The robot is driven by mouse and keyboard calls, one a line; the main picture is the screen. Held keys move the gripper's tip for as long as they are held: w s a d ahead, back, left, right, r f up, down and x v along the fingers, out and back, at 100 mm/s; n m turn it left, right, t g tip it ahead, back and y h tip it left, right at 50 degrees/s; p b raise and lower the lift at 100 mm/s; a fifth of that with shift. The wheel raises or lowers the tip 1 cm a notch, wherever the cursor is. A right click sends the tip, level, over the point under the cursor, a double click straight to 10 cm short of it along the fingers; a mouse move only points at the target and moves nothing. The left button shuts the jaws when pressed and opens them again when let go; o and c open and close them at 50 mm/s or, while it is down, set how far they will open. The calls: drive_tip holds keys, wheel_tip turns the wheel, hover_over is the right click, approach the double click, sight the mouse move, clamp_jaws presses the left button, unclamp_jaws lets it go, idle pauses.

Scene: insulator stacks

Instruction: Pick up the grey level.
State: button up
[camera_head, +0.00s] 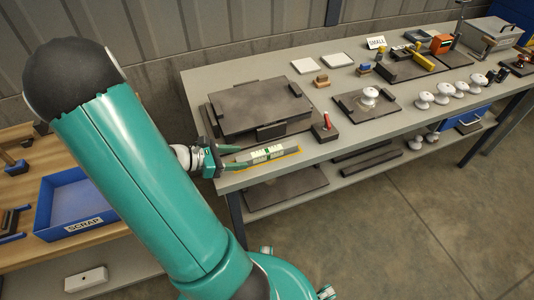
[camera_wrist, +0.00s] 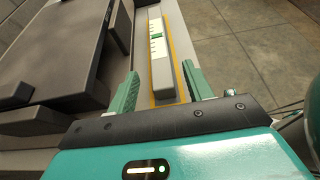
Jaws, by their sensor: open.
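The grey level (camera_head: 268,154) lies along the front edge of the grey workbench, inside a yellow outline. It is a long grey bar with a pale face and a green part at its middle. In the wrist view the level (camera_wrist: 161,72) points away from me, and its near end appears between my two green fingers. My gripper (camera_head: 236,158) is at the level's left end in the head view. In the wrist view my gripper (camera_wrist: 162,86) is open, with a finger on each side of the bar and gaps visible. I cannot tell how high the fingers are above it.
A dark flat plate block (camera_head: 258,107) stands just behind the level. A small block with a red handle (camera_head: 324,128) stands to its right. White insulators (camera_head: 441,93) stand farther right. A blue scrap tray (camera_head: 75,202) sits on a wooden bench at left. Open floor lies in front.

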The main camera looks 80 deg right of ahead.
sight(247, 157)
drive_tip(key=x, duration=0.5)
drive_tip(key=shift+s+f, duration=0.15)
drive_tip(key=shift+f, duration=0.05)
clamp_jaws()
drive_tip(key=shift+r, duration=0.15)
